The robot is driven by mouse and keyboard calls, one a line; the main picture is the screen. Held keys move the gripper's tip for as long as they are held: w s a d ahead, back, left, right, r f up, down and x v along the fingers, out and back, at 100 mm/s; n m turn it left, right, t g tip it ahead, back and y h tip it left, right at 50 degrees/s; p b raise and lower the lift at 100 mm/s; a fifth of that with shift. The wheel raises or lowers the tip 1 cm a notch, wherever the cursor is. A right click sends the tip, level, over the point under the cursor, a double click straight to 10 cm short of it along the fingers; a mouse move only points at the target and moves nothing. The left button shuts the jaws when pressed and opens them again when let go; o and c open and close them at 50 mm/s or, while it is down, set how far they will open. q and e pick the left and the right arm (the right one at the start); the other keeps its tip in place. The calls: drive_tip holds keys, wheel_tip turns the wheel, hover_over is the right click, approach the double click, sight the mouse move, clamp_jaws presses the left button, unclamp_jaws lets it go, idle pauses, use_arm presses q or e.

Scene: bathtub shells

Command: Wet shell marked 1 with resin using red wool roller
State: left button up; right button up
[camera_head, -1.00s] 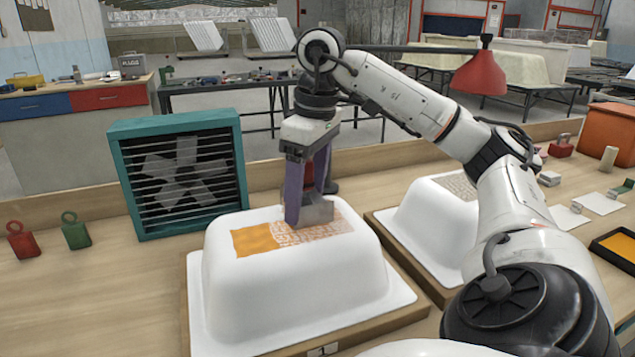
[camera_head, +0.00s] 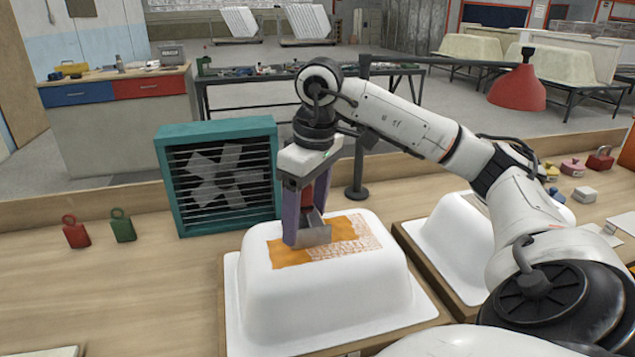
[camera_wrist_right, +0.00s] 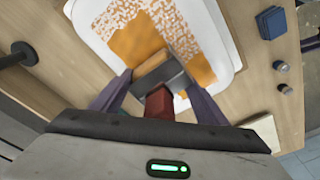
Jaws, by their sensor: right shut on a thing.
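The near white shell (camera_head: 320,290) sits upside down on a wooden board. On its top is a patch, partly solid orange (camera_head: 290,252) and partly speckled orange on white (camera_head: 368,240). My right gripper (camera_head: 307,215) is shut on the red-handled roller, whose grey metal part (camera_head: 314,235) is low over the patch. In the wrist view, the red handle (camera_wrist_right: 158,105) is between the purple fingers, and an orange-stained roller (camera_wrist_right: 150,66) lies at the patch. Contact is hard to judge. My left gripper is out of view.
A teal fan box (camera_head: 218,180) stands behind the shell at left. Red (camera_head: 76,235) and green (camera_head: 123,228) ringed weights are at far left. A second white shell (camera_head: 455,235) is close on the right. A dark post (camera_head: 357,165) stands behind. The left bench is mostly clear.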

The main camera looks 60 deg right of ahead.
drive_tip(key=shift+w+a+p, duration=0.35)
drive_tip(key=shift+w+a, duration=0.05)
drive_tip(key=shift+a, duration=0.15)
drive_tip(key=shift+w+a+r+p, duration=0.15)
drive_tip(key=shift+w+a+p, duration=0.4)
drive_tip(key=shift+a+p, duration=0.35)
drive_tip(key=shift+w+a+p, duration=0.4)
drive_tip(key=shift+w+p, duration=0.15)
drive_tip(key=shift+w+a+p, duration=0.4)
drive_tip(key=shift+a+p, duration=0.1)
drive_tip(key=shift+w+a+p, duration=0.45)
drive_tip(key=shift+w+a, duration=0.25)
drive_tip(key=shift+a, duration=0.05)
drive_tip(key=shift+w+a+p, duration=0.35)
drive_tip(key=shift+w+a, duration=0.1)
drive_tip(key=shift+a, duration=0.1)
drive_tip(key=shift+w+a, duration=0.7)
drive_tip(key=shift+a, duration=0.05)
